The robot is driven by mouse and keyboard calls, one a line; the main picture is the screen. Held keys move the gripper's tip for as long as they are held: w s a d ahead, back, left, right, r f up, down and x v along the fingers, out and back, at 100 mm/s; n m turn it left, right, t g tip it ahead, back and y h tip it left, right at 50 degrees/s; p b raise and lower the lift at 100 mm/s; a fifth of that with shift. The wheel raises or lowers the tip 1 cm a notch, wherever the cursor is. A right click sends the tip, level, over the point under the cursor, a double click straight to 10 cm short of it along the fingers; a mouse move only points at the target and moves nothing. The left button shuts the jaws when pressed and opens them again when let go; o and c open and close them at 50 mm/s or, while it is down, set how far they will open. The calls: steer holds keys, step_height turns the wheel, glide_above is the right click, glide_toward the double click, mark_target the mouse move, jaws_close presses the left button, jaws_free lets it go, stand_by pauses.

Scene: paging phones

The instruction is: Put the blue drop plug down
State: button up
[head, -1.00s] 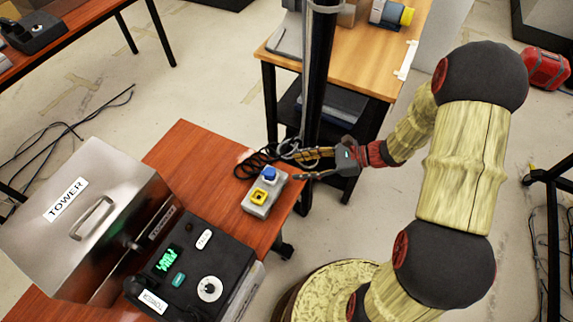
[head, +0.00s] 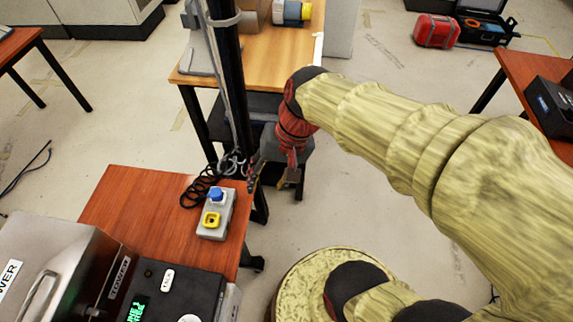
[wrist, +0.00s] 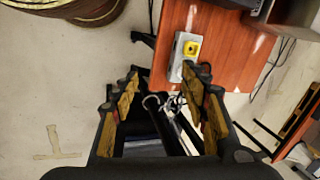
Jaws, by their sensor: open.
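The blue drop plug (head: 216,195) sits upright on the far end of a small grey box (head: 212,232), behind a yellow square socket (head: 211,219). The box lies near the right edge of the red-brown table. My gripper (head: 275,187) is right of the box, apart from it, past the table edge, pointing down. In the wrist view my gripper (wrist: 165,78) is open with nothing between its fingers. That view also shows the grey box (wrist: 178,62) and yellow socket (wrist: 193,48) beyond the right finger; the blue plug is hidden there, seemingly behind that finger.
A dark upright post (head: 228,90) with hooks and a coiled black cable (head: 200,188) stands behind the box. A wooden table (head: 262,60) is farther back. The metal TOWER case (head: 60,255) and a black control unit (head: 165,290) are at lower left.

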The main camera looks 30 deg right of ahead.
steer(key=s+d+r+n+t+h, duration=0.3)
steer(key=r+n+t, duration=0.1)
steer(key=r, duration=0.3)
steer(key=shift+d+n, duration=0.15)
steer(key=shift+n, duration=0.25)
steer(key=shift+c, duration=0.5)
stand_by(2.5)
